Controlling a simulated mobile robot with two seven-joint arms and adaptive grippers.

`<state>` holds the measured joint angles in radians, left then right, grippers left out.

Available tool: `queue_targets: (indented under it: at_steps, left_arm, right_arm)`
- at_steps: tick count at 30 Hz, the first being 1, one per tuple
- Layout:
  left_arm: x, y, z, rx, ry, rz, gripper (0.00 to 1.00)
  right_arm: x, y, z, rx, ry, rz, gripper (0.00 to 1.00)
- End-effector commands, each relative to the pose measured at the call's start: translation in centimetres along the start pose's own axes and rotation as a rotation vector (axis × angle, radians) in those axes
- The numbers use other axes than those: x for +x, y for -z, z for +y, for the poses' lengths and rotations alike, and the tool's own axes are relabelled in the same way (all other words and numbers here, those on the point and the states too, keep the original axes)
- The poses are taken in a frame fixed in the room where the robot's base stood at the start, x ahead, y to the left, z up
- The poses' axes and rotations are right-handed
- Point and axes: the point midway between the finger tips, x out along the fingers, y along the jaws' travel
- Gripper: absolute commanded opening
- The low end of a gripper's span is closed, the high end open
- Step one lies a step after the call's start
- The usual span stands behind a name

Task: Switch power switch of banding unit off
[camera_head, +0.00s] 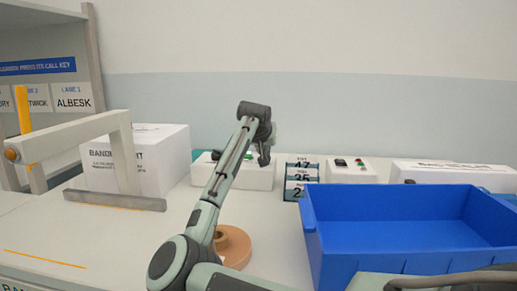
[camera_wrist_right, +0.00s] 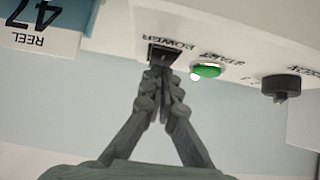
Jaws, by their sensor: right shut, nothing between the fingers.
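The banding unit (camera_head: 150,165) is a white labelled box with a beige arm, at the left in the head view. A low white control box (camera_head: 262,178) stands to its right, behind my right gripper (camera_head: 263,158). The right wrist view shows a panel upside down, with a black power switch (camera_wrist_right: 160,53), a green start button (camera_wrist_right: 207,71) and a black knob (camera_wrist_right: 281,86). My right gripper (camera_wrist_right: 162,64) is shut and empty, its fingertips at the power switch. They partly cover it; contact and the switch's position cannot be told. My left gripper is not in view.
Reel number signs (camera_head: 301,180) stand right of the gripper; one shows close by in the wrist view (camera_wrist_right: 42,22). A blue bin (camera_head: 400,255) fills the right front. Another control box (camera_head: 350,172) stands behind it. A brown round core (camera_head: 236,245) lies beside my forearm.

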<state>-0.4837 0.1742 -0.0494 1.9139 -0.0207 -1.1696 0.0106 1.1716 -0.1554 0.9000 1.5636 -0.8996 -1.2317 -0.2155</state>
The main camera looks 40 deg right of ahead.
Motion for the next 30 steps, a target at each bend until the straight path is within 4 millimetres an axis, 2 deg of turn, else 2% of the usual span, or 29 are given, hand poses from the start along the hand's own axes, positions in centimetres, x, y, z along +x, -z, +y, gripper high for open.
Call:
queue_targets:
  at_steps: [3, 8, 21, 30]
  left_arm:
    - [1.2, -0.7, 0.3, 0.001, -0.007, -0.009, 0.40]
    - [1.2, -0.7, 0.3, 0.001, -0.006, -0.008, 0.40]
    - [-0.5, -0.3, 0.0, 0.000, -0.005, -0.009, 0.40]
    - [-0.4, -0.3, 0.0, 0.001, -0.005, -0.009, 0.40]
  right_arm:
    - [0.8, 0.3, 0.7, -0.001, -0.001, -0.005, 0.00]
    - [0.8, 0.1, 0.6, -0.001, 0.000, -0.004, 0.00]
    - [1.4, 1.5, 0.6, -0.002, -0.001, -0.004, 0.00]
    - [1.6, 1.5, 0.6, 0.000, 0.000, -0.003, 0.00]
